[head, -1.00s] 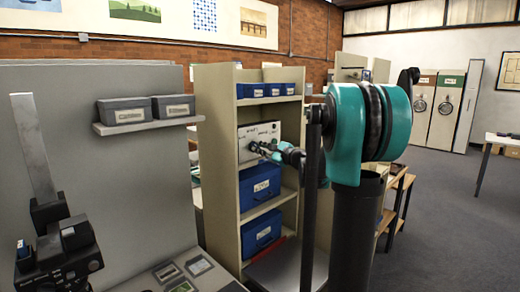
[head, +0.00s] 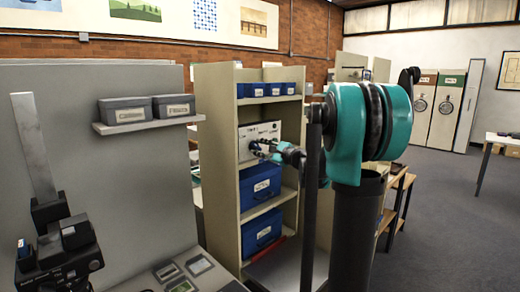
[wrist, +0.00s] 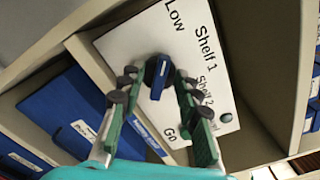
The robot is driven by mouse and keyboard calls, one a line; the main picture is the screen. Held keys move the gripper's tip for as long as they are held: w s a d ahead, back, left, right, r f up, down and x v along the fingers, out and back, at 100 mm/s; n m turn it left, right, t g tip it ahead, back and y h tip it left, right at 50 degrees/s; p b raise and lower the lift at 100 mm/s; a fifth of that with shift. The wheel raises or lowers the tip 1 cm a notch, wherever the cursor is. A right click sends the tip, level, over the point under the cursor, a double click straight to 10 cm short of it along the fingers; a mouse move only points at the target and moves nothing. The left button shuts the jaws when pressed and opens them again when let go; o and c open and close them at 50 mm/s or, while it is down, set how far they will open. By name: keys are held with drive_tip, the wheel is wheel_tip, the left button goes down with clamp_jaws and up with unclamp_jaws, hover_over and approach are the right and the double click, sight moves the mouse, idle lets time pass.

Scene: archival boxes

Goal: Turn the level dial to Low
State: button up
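A white panel (wrist: 122,40) carries the labels "Low", "Shelf 1", "Shelf 2" and "Go" in the wrist view, tilted in the picture. The level dial, a blue bar-shaped knob (wrist: 158,80), stands on the panel. A pale mark shows near its upper end, which points roughly toward the "Low" label (wrist: 175,18). My gripper (wrist: 157,78) has one finger on each side of the knob, with narrow gaps visible; contact is unclear. In the head view my gripper (head: 257,148) is in front of the panel (head: 272,129), and the dial is too small to make out.
The panel sits in a beige shelf unit (head: 217,165), with blue boxes (head: 262,185) below and smaller ones above. A round grey button (wrist: 225,118) is on the panel right of my fingers. Grey boxes (head: 124,110) sit on a ledge at left.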

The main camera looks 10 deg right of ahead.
drive_tip(key=shift+s+d, duration=0.1)
drive_tip(key=v, duration=1.1)
drive_tip(key=shift+s+d, duration=0.2)
drive_tip(key=shift+s, duration=0.1)
drive_tip(key=s+a+f+n+g+h, duration=0.2)
drive_tip(key=s+a+f+n+g, duration=0.25)
drive_tip(key=s+f, duration=0.4)
drive_tip(key=s+a+f+n+g+h, duration=0.1)
drive_tip(key=s+a+f+n+g, duration=0.35)
drive_tip(key=f, duration=0.65)
drive_tip(key=s+d+f+n+h, duration=0.3)
drive_tip(key=s+f+n, duration=0.1)
drive_tip(key=s+f, duration=0.3)
drive_tip(key=s+d+f+n+g+h, duration=0.1)
drive_tip(key=s+d+f+n+h, duration=0.2)
drive_tip(key=s+f, duration=0.4)
drive_tip(key=s+n+h, duration=0.1)
drive_tip(key=s+n, duration=0.1)
drive_tip(key=s, duration=0.2)
drive_tip(key=shift+n+h, duration=0.3)
